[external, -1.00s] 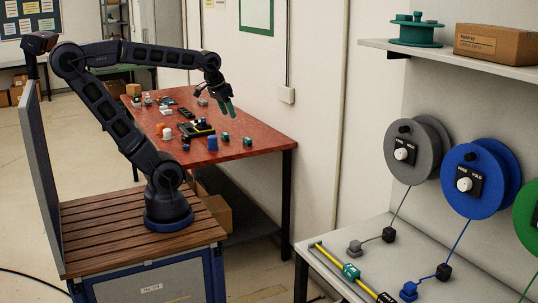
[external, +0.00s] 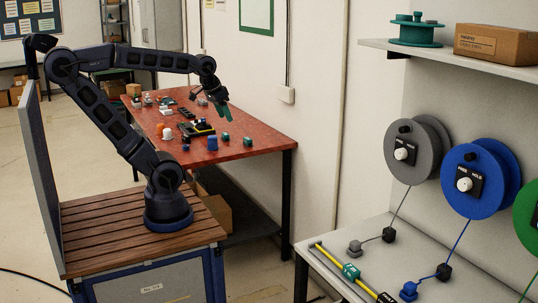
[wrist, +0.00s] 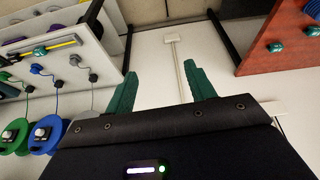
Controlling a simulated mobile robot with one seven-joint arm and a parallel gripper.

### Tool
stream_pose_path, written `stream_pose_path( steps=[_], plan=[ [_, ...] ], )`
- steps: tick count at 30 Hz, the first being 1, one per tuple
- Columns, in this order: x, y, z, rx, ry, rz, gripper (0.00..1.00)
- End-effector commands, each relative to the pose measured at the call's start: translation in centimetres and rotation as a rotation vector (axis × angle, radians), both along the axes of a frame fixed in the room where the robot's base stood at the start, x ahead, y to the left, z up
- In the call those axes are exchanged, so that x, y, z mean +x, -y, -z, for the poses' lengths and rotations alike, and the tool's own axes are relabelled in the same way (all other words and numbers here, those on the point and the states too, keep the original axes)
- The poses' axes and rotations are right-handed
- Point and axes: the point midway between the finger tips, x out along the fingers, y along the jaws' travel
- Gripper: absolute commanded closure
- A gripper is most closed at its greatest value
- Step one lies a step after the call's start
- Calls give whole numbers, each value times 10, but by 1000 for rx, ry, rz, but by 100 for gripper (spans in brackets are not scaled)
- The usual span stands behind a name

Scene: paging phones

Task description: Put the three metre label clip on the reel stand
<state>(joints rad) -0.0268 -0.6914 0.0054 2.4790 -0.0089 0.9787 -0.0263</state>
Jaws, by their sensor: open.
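My gripper (external: 225,110) hangs above the right end of the red table in the external view, tilted down. Its teal fingers stand apart and empty in the wrist view (wrist: 160,68). I cannot read any label, so I cannot tell which piece is the three metre clip. Small teal pieces (external: 247,141) sit on the red table below and beside the gripper, and one shows in the wrist view (wrist: 275,46). A teal block (external: 351,271) sits on a yellow bar on the reel stand's pale bench (external: 325,235). Grey (external: 413,150), blue (external: 480,180) and green reels stand above that bench.
The red table (external: 265,148) also holds a blue piece (external: 212,143) and several small items. A shelf (external: 460,60) with a teal spool and a cardboard box is above the reels. Floor lies open between table and bench. A wall is behind.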

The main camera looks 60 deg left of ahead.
Motion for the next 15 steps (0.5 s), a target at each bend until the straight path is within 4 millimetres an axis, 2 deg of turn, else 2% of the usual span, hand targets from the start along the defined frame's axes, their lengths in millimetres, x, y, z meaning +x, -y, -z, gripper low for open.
stream_pose_path(
  steps=[6,15],
  plan=[
    [53,-20,-28,-48,-58,-125,45],
    [127,-60,-52,-113,-130,-295,45]
  ],
)
